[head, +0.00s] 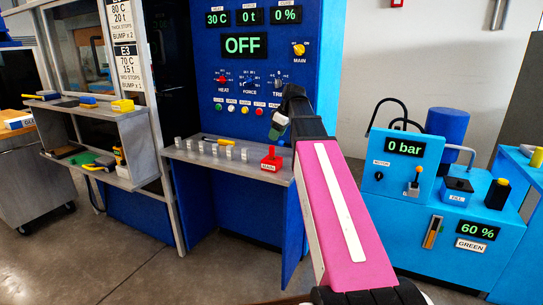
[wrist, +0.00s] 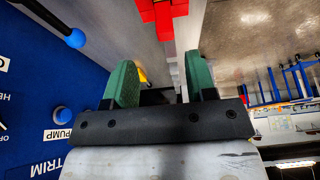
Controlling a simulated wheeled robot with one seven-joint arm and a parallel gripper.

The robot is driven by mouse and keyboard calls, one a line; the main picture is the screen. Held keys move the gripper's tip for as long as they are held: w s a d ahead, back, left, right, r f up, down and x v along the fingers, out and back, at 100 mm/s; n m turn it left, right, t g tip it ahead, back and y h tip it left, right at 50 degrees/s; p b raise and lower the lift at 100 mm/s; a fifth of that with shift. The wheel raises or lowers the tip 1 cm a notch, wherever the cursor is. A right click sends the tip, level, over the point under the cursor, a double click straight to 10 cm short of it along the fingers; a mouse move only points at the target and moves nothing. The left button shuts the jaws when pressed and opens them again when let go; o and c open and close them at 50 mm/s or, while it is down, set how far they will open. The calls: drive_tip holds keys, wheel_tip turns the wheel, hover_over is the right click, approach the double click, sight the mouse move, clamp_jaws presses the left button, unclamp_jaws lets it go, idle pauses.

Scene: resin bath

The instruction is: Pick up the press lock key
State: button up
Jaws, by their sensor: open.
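A red piece with a T-like top and a label reading MAIN (head: 271,160) stands on the grey ledge of the blue press. It looks like the press lock key, but I cannot tell for sure. A red cross-shaped part, probably the same piece, shows at the top of the wrist view (wrist: 162,14). My gripper (head: 279,124) is above the ledge, close to the press panel. In the wrist view my gripper (wrist: 162,64) has its two green fingers apart, with the red part beyond the tips and nothing held.
The blue panel (head: 245,75) with knobs and an OFF display rises behind. A light-blue pump unit (head: 405,170) stands at right.

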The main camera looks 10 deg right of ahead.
sight(270, 156)
drive_tip(key=x, duration=0.3)
drive_tip(key=shift+s+x, duration=0.25)
drive_tip(key=shift+x, duration=1)
drive_tip(key=shift+s+x, duration=0.25)
drive_tip(key=shift+x, duration=1)
drive_tip(key=shift+f, duration=0.15)
clamp_jaws()
